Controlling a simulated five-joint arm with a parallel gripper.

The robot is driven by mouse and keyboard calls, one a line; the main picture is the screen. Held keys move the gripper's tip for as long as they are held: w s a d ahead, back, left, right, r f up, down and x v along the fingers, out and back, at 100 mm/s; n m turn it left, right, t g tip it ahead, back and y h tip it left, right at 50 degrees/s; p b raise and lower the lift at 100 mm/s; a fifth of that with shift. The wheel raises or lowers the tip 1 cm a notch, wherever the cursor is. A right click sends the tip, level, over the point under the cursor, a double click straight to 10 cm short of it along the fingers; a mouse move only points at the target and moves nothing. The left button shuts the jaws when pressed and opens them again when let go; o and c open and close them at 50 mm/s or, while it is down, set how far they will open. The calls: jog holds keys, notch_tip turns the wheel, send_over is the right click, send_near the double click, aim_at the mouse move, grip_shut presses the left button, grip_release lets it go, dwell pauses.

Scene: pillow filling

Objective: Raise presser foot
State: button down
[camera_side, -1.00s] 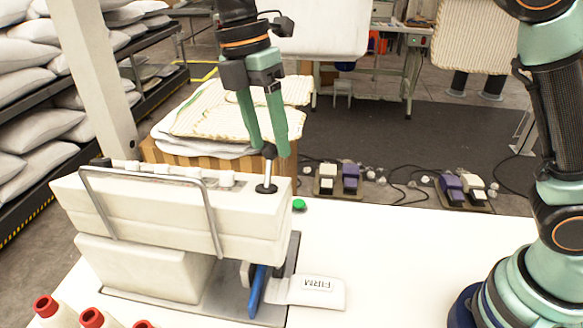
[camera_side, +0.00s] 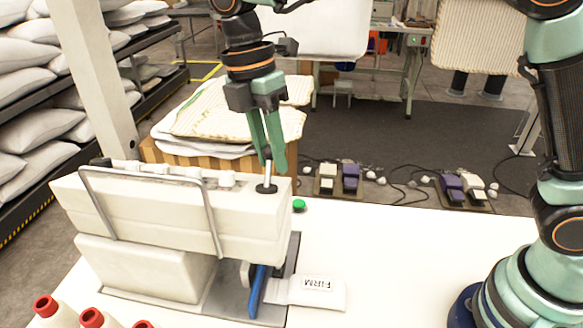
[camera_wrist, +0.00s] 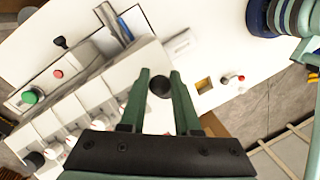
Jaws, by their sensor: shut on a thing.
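The white sewing machine (camera_side: 170,210) stands on the white table. A thin metal post with a black knob (camera_side: 267,152) rises from a round base on top of its right end. My gripper (camera_side: 273,160) points down with its two green fingers shut on this knob. The wrist view shows the black knob (camera_wrist: 159,87) between the fingertips. A blue part (camera_side: 257,291) stands under the machine's head beside a white tag (camera_side: 310,293) marked FIRM. The presser foot cannot be made out clearly there.
A grey metal rail (camera_side: 150,172) bends over the machine's top. Red-topped thread cones (camera_side: 47,308) stand at the front left. A green button (camera_side: 299,204) is right of the head. The table's right side is clear up to my base.

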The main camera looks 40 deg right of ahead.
jog(key=shift+s+a+r, duration=0.2)
jog(key=c, duration=0.6)
grip_release()
jog(key=shift+c, duration=0.2)
notch_tip(320, 180, up, 12)
jog(key=w+a, duration=0.1)
jog(key=shift+w, duration=0.35)
